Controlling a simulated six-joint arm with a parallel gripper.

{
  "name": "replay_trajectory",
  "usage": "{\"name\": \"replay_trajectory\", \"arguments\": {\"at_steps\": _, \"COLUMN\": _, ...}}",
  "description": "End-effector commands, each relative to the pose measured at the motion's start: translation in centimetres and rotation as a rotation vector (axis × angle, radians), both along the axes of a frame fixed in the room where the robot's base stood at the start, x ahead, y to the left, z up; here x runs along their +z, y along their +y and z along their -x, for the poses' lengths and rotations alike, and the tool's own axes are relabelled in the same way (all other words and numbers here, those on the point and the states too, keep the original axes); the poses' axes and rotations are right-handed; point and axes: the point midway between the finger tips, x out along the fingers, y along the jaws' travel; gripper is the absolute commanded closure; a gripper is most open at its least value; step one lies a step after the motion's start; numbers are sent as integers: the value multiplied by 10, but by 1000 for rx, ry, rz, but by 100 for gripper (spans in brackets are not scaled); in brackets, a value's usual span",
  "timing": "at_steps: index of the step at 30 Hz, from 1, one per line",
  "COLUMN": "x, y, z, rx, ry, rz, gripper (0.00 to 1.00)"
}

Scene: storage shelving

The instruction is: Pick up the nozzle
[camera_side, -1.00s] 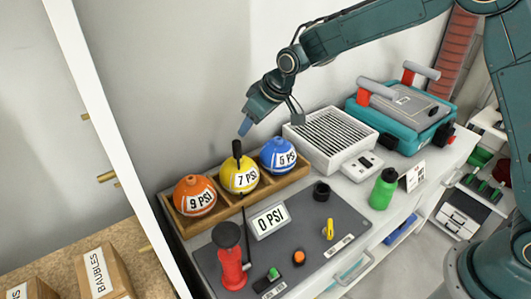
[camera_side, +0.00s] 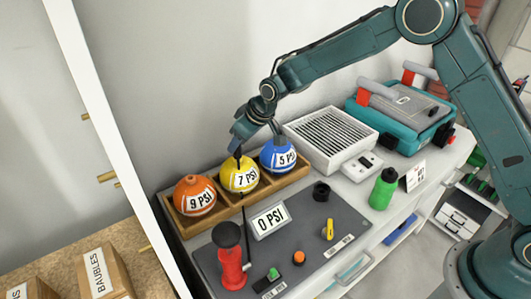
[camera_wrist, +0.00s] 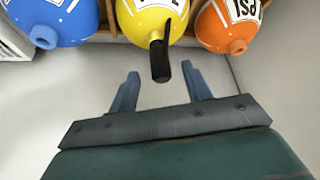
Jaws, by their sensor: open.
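The black nozzle (camera_wrist: 160,58) stands upright on top of the yellow ball (camera_wrist: 143,22), which is labelled 7 PSI in the side view. A thin black part runs beside the nozzle in the wrist view. My gripper (camera_wrist: 161,73) is open and empty, with one blue finger on each side of the nozzle's end in the picture. I cannot tell whether the fingers reach its depth. In the side view my gripper (camera_side: 236,148) is just above the yellow ball and largely covers the nozzle (camera_side: 238,157).
The orange ball (camera_side: 195,196) and blue ball (camera_side: 278,157) flank the yellow one in a wooden tray (camera_side: 217,214). A red pump (camera_side: 231,270) and a 0 PSI sign (camera_side: 270,219) stand in front. A white slatted box (camera_side: 330,138) is at right; a wall is behind.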

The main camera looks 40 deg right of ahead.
Motion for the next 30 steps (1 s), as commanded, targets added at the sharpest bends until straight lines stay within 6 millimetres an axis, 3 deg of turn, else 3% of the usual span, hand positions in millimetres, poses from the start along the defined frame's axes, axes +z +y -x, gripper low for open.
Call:
{"name": "replay_trajectory", "arguments": {"at_steps": 16, "x": -40, "y": 10, "z": -19, "rx": 0, "ry": 2, "rz": 0, "gripper": 51}}
{"name": "replay_trajectory", "arguments": {"at_steps": 30, "x": -45, "y": 11, "z": -22, "rx": 0, "ry": 0, "rz": 0, "gripper": 51}}
